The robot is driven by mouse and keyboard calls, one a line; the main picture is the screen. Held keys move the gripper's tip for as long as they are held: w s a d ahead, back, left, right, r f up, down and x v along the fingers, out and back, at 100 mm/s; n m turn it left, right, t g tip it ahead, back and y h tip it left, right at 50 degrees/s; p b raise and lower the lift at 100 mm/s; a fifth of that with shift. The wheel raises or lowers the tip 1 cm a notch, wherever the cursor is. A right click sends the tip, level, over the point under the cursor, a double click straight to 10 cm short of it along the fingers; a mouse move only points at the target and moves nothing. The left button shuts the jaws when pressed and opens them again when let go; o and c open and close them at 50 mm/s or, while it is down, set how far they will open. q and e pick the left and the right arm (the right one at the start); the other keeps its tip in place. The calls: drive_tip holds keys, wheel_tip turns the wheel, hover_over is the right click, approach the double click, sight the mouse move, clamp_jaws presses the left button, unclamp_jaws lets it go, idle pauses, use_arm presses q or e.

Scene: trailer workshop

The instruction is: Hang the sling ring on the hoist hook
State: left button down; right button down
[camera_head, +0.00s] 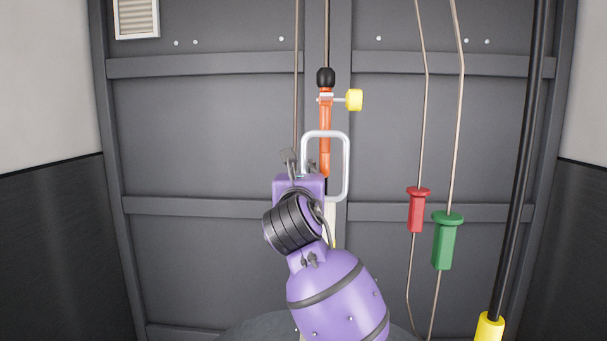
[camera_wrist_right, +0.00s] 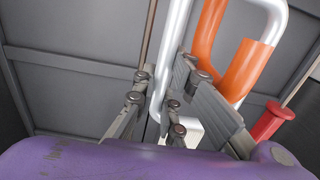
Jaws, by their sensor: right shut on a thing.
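The silver sling ring (camera_head: 347,165), a rounded rectangular loop, is upright in the middle of the head view. My right gripper (camera_head: 296,164) is shut on the ring's left side, which also shows between its fingers (camera_wrist_right: 155,105) in the wrist view. The orange hoist hook (camera_head: 325,118) hangs behind the ring's top bar, with a black top and a yellow knob. In the wrist view the hook's curved end (camera_wrist_right: 238,82) is close to the ring's far side (camera_wrist_right: 274,20). I cannot tell whether the ring rests in the hook. My left gripper is out of view.
A red handle (camera_head: 417,210) and a green handle (camera_head: 446,240) hang on cables to the right. A black pole with a yellow end (camera_head: 488,327) stands farther right. A grey panelled wall (camera_head: 200,130) is behind. The space left of my right arm looks clear.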

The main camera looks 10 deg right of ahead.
drive_tip(key=shift+f, duration=2.75)
drive_tip(key=shift+s, duration=0.1)
drive_tip(key=c, duration=1.8)
unclamp_jaws()
drive_tip(key=shift+o, duration=0.4)
drive_tip(key=shift+f, duration=0.15)
